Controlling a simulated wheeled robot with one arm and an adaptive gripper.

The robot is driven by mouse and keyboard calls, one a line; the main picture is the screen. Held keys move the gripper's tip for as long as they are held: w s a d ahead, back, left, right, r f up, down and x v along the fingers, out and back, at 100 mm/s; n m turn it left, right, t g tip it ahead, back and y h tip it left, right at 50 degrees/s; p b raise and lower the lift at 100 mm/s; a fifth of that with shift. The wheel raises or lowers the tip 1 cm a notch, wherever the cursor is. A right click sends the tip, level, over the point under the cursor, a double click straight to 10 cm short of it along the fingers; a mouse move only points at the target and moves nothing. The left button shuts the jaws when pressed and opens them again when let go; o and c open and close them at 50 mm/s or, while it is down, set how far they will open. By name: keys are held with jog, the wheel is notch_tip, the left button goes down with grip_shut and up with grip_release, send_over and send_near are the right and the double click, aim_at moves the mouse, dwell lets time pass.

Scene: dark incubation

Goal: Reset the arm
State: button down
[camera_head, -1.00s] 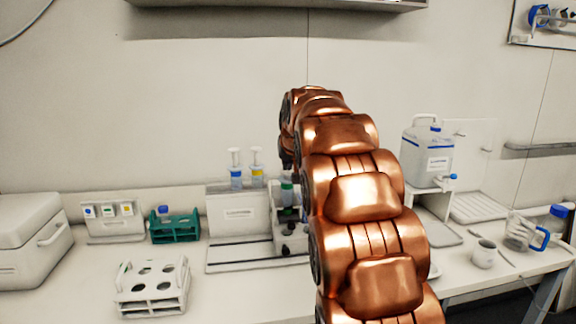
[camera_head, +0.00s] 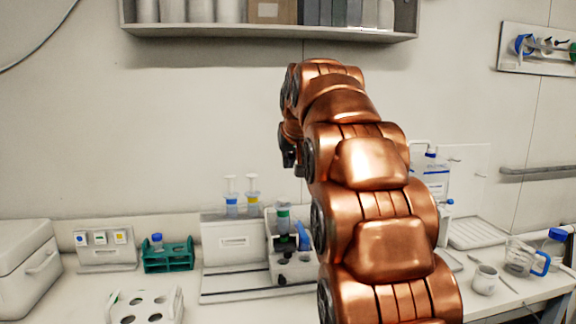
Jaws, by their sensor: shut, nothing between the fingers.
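My copper-coloured arm rises through the right-centre of the head view, raised above the bench and bent forward. My gripper (camera_head: 288,157) shows as a small dark shape below the arm's far end, in front of the wall and above the bench equipment. It is shut and holds nothing that I can see. Part of it is hidden behind the arm's links.
A wall shelf (camera_head: 270,32) hangs above.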

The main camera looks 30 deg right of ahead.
dwell(0.4)
jog(key=s+a+f+n+g+y+p, duration=0.1)
jog(key=s+a+f+n+g+y, duration=0.3)
jog(key=s+a+f, duration=1.3)
jog(key=s+a+f+g, duration=0.3)
jog(key=s+f, duration=0.4)
jog(key=s, duration=0.4)
jog(key=s+a+f+g, duration=0.3)
jog(key=s+f, duration=0.5)
jog(key=s, duration=0.4)
jog(key=shift+a+n+p, duration=0.3)
jog(key=shift+a+p, duration=0.05)
jog(key=shift+a, duration=0.55)
jog(key=shift+s, duration=0.1)
